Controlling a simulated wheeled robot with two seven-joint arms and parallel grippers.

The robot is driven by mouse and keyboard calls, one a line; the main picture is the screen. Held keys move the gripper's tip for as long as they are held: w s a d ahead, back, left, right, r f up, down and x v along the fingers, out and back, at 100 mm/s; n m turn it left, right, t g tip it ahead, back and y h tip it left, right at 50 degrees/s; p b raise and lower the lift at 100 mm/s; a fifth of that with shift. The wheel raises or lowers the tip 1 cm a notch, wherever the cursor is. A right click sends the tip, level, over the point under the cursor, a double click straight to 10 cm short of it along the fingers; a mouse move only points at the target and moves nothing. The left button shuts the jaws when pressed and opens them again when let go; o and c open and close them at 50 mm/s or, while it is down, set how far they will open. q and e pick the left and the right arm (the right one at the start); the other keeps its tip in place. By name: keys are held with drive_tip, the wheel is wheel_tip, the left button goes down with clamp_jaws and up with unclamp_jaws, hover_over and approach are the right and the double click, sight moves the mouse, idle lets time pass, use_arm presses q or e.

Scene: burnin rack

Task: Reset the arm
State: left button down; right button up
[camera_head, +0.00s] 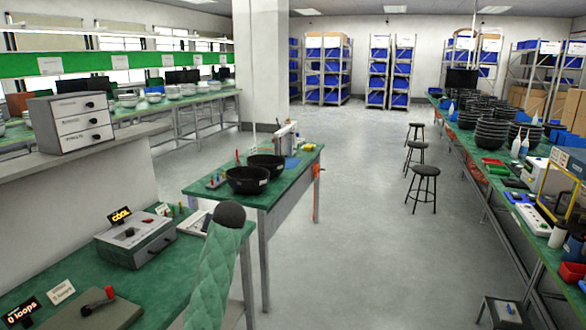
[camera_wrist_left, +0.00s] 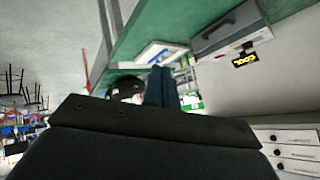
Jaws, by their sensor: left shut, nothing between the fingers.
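My left arm in a green quilted sleeve rises from the bottom edge in the head view, ending in a dark rounded part beside the near green bench. The fingers of my left gripper do not show clearly there. In the left wrist view my left gripper (camera_wrist_left: 163,88) shows as dark bluish fingers close together beyond a black housing, shut and empty. The wrist view is tilted, with the grey box marked "COOL" (camera_wrist_left: 229,31) at its top right. My right gripper is in neither view.
In the head view the grey box (camera_head: 136,243) and a red-handled lever plate (camera_head: 98,309) sit on the near bench. A drawer unit (camera_head: 70,121) stands on a ledge. Black bowls (camera_head: 247,180) sit on the middle bench. Stools (camera_head: 422,184) stand on open floor.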

use_arm(q)
drive_tip(key=s+d+f+m+h, duration=0.15)
drive_tip(key=s+f, duration=0.25)
drive_tip(key=s, duration=0.5)
drive_tip(key=s+d+f+h, duration=0.2)
drive_tip(key=s+d+f, duration=0.15)
drive_tip(key=s, duration=0.55)
drive_tip(key=s+d+f+h, duration=0.2)
drive_tip(key=s+f, duration=0.3)
drive_tip(key=s, duration=0.4)
drive_tip(key=s+f+g, duration=0.2)
drive_tip(key=s+f, duration=0.4)
drive_tip(key=s, duration=0.5)
drive_tip(key=s+f+g, duration=0.2)
drive_tip(key=s+f, duration=0.4)
drive_tip(key=s, duration=0.5)
drive_tip(key=s+f+g, duration=0.2)
drive_tip(key=s+f, duration=0.5)
drive_tip(key=s, duration=0.3)
drive_tip(key=shift+s+g, duration=0.4)
drive_tip(key=shift+d, duration=0.1)
